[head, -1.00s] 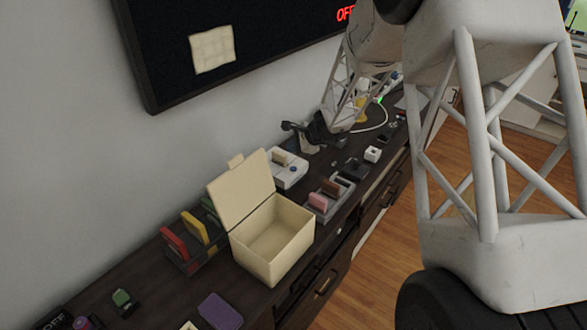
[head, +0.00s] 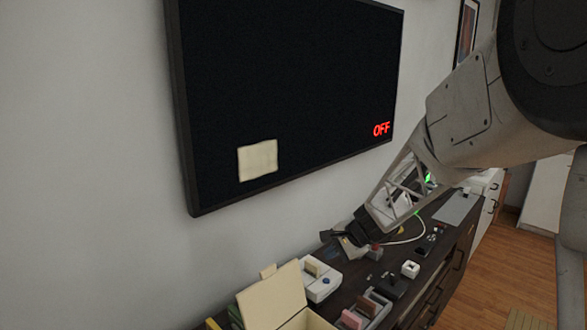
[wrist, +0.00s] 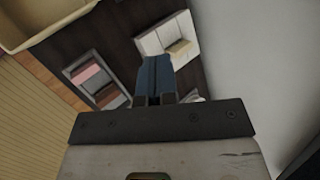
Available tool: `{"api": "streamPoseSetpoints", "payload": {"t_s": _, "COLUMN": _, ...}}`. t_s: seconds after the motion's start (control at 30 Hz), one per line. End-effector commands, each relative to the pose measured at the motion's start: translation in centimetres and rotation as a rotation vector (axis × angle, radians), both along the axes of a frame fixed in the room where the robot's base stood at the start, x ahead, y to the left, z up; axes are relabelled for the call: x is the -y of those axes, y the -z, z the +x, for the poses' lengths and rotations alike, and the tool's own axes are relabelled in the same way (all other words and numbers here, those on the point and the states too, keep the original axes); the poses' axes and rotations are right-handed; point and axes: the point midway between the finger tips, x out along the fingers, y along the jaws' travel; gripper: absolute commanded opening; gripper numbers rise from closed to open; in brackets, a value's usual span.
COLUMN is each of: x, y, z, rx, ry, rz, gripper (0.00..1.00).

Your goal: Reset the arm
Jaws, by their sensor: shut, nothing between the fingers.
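My gripper (head: 328,236) is at the end of my arm, above the dark cabinet top (head: 337,290) and in front of the wall. It is dark, and its fingers point left in the head view. In the wrist view its blue-grey fingers (wrist: 154,78) are together with nothing between them. It appears apart from the things below it.
An open cream box (head: 273,303) stands at the lower middle. A small white cube (head: 410,269) lies further right. A screen reading OFF (head: 300,90) hangs on the wall.

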Motion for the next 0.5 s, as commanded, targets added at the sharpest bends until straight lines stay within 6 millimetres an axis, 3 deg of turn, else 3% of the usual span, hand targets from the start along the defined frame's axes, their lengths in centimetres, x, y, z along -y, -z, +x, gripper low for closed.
{"api": "streamPoseSetpoints", "payload": {"t_s": 0.2, "x": 0.3, "y": -3.9, "z": -6.0, "rx": 0.052, "ry": -0.144, "rz": -0.106, "gripper": 0.0}}
{"api": "streamPoseSetpoints", "payload": {"t_s": 0.5, "x": 1.3, "y": -7.7, "z": -14.3, "rx": 0.108, "ry": -0.331, "rz": -0.263, "gripper": 0.0}}
